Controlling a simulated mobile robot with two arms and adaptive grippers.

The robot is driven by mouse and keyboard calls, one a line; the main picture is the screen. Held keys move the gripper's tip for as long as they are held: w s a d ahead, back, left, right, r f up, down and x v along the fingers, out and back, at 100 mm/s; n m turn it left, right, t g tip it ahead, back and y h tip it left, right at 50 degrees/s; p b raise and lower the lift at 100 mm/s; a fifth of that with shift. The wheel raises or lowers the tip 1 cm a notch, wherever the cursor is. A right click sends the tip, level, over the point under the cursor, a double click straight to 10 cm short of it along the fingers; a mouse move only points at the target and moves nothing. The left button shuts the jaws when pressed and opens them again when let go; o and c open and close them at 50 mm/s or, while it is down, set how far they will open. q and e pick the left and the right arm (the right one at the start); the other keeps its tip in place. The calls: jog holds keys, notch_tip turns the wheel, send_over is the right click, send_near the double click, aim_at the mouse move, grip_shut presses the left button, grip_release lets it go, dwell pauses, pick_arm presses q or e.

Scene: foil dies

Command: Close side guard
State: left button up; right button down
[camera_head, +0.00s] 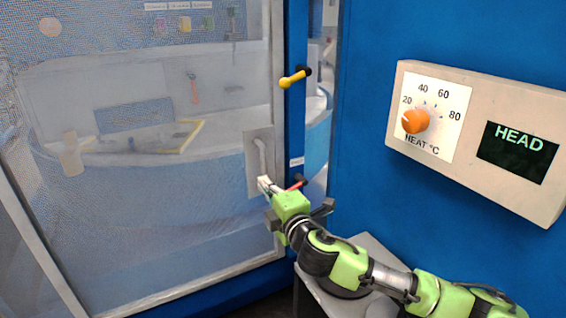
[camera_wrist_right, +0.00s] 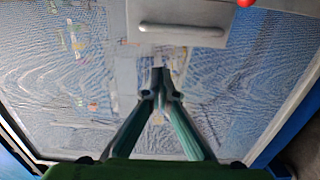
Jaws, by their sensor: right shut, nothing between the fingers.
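The side guard (camera_head: 150,215) is a framed, see-through mesh panel filling the left of the head view. Its grey handle plate (camera_head: 252,180) with a bar handle (camera_head: 260,155) sits near the panel's right edge; the handle also shows at the top of the right wrist view (camera_wrist_right: 183,29). My right gripper (camera_head: 265,184) is shut and empty, just below the handle. In the wrist view its fingertips (camera_wrist_right: 161,75) point at the mesh, apart from the handle bar; whether they touch the panel I cannot tell. My left gripper is not in view.
A blue post right of the panel carries a yellow lever (camera_head: 294,78) and a red lever (camera_head: 296,184). A narrow gap shows between it and the blue wall (camera_head: 365,190). A control box (camera_head: 470,170) with an orange knob (camera_head: 415,120) hangs there. A grey stool-like surface (camera_head: 372,250) lies below my arm.

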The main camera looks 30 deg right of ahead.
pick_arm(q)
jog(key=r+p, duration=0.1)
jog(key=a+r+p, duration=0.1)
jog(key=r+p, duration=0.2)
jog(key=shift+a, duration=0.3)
pick_arm(e)
jog(key=w+d, duration=0.3)
jog(key=w, duration=0.7)
jog(key=shift+r, duration=0.35)
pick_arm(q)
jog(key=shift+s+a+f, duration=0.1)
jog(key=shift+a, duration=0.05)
pick_arm(e)
jog(key=shift+w, duration=0.1)
